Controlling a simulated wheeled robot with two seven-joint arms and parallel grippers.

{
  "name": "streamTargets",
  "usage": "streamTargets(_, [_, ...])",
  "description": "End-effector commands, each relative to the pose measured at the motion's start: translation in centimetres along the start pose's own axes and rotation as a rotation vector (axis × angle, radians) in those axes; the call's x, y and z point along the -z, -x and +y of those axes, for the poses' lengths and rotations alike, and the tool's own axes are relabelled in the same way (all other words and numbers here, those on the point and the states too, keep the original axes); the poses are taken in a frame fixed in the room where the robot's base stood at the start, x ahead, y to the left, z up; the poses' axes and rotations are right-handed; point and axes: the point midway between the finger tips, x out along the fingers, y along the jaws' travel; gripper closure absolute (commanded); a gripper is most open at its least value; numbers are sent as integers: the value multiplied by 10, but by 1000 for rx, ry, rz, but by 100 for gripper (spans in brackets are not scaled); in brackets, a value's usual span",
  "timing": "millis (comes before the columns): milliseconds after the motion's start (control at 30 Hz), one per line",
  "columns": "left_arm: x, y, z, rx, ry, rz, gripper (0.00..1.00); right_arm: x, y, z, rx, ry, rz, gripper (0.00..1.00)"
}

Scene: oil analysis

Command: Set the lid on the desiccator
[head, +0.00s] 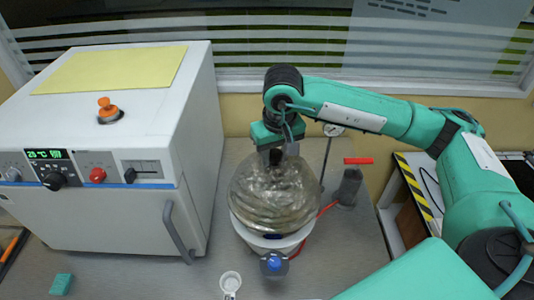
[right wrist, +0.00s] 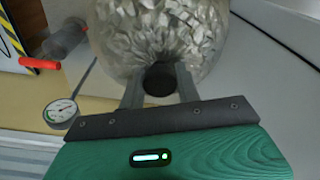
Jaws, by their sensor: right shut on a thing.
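The clear glass lid (head: 273,193), a domed shape with a dark knob, is above the desiccator base (head: 245,236), whose white rim shows below it. My right gripper (head: 276,156) comes down from above onto the top of the lid. In the right wrist view the fingers (right wrist: 159,88) are shut on the dark lid knob (right wrist: 159,78), with the faceted-looking glass of the lid (right wrist: 160,28) beyond. The lid hides most of the base, and I cannot tell whether their rims touch. My left gripper is not in view.
A white oven (head: 100,215) stands at the left, with an orange-knobbed item (head: 108,112) on top. A blue-knobbed valve (head: 273,264) and white cup (head: 230,281) are in front. A gauge (head: 333,130) and red tube (head: 327,209) are near the right side.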

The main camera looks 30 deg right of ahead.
Motion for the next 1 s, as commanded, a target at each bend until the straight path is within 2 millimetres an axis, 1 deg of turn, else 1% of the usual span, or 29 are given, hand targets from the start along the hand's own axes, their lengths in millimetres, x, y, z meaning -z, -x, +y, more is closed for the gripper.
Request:
streamTargets(133, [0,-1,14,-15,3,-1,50,-1,-6,1,1,5,1,100])
streamTargets(267, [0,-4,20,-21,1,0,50,-2,-18,0,1,4,0,100])
streamTargets(500, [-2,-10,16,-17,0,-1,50,-5,-44,0,1,3,1,100])
streamTargets(700, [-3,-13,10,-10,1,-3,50,-7,-59,0,1,3,1,100])
streamTargets(800, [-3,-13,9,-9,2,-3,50,-7,-64,0,2,3,1,100])
streamTargets(1000, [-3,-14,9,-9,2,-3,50,-8,-66,0,2,3,2,100])
